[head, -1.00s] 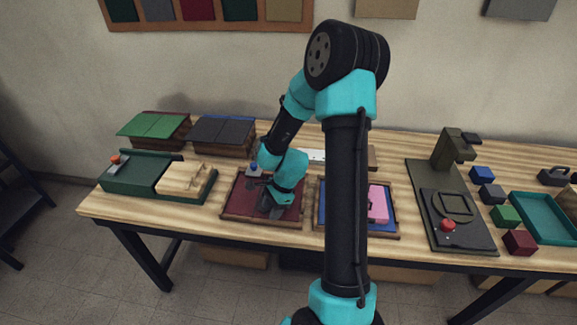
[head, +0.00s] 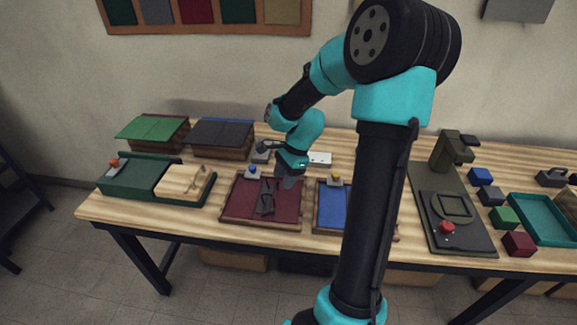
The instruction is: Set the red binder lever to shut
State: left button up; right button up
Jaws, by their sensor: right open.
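The dark red, wood-framed panel (head: 235,204), which looks like the red binder, lies flat on the table left of centre. A dark, narrow fitting (head: 265,198) stands on its middle; I cannot tell whether it is the lever or how it is set. A blue-knobbed grey piece (head: 252,171) sits at the panel's back edge. My right gripper (head: 275,164) is open and empty, above the back right part of the panel, apart from the dark fitting. My left gripper is not in view.
A blue panel (head: 333,205) with a yellow knob stands to the right, partly behind my right arm. A green case (head: 135,176) with a wooden block lies left. A press-like device (head: 455,215), several coloured blocks and a teal tray (head: 540,218) are at the right.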

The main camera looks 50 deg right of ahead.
jog(key=shift+v, duration=1.85)
jog(key=shift+c, duration=0.2)
